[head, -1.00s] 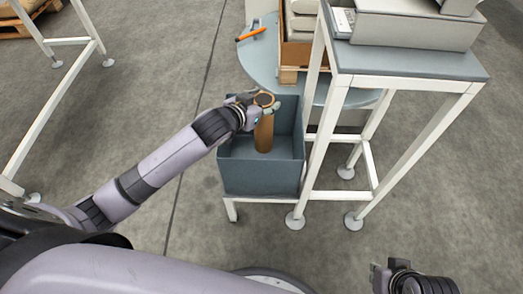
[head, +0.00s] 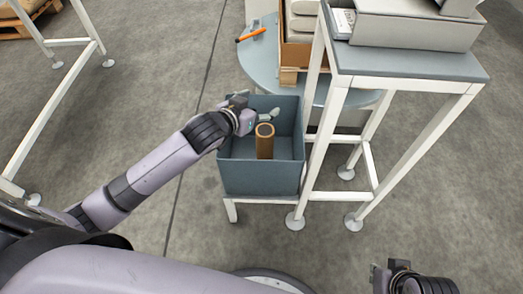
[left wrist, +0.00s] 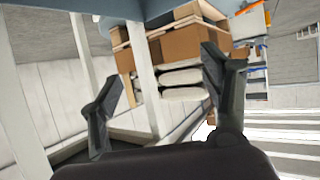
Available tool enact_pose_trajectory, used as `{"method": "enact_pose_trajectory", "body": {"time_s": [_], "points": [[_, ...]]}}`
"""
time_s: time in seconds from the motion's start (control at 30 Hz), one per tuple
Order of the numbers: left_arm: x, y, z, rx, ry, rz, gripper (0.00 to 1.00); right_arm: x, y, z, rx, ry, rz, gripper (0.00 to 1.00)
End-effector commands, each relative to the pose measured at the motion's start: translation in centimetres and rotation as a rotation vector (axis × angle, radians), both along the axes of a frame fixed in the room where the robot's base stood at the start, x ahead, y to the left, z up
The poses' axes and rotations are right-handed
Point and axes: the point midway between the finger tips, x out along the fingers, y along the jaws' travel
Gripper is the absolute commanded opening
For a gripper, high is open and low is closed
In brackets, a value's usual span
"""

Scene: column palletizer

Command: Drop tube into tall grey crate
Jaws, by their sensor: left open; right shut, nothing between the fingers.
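The brown cardboard tube (head: 265,143) stands about upright inside the tall grey crate (head: 262,178), toward its right side. Its lower end is hidden behind the crate's front wall. My left gripper (head: 259,108) is over the crate's back left part, above and beside the tube and apart from it. Its two fingers are spread and empty in the left wrist view (left wrist: 160,95). My right gripper (head: 376,276) is at the bottom right of the head view, low over the floor, shut and empty.
The crate rests on a low white stand (head: 232,208). To its right is a white-framed table (head: 405,62) with grey boxes on it. Behind is a round blue-grey table (head: 262,66) with an orange-handled tool (head: 251,35) and a cardboard box.

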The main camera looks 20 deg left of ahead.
Motion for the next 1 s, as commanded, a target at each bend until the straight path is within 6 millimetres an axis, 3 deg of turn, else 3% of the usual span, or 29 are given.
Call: {"method": "enact_pose_trajectory", "body": {"time_s": [0.2,0.4,0.6,1.0], "points": [[-4.3,1.1,2.0,0.001,0.001,0.000,0.71,0.0,0.0,0.0,0.000,0.000,0.000,0.00],[-7.0,1.8,3.5,0.002,0.001,0.000,0.71,0.0,0.0,0.0,0.000,0.000,0.000,0.00],[-8.0,2.0,4.0,0.000,0.000,0.001,0.71,0.0,0.0,0.0,0.000,0.000,0.000,0.00],[-8.0,2.0,4.1,0.000,-0.001,0.000,0.71,0.0,0.0,0.0,0.000,0.001,0.000,0.00]]}}
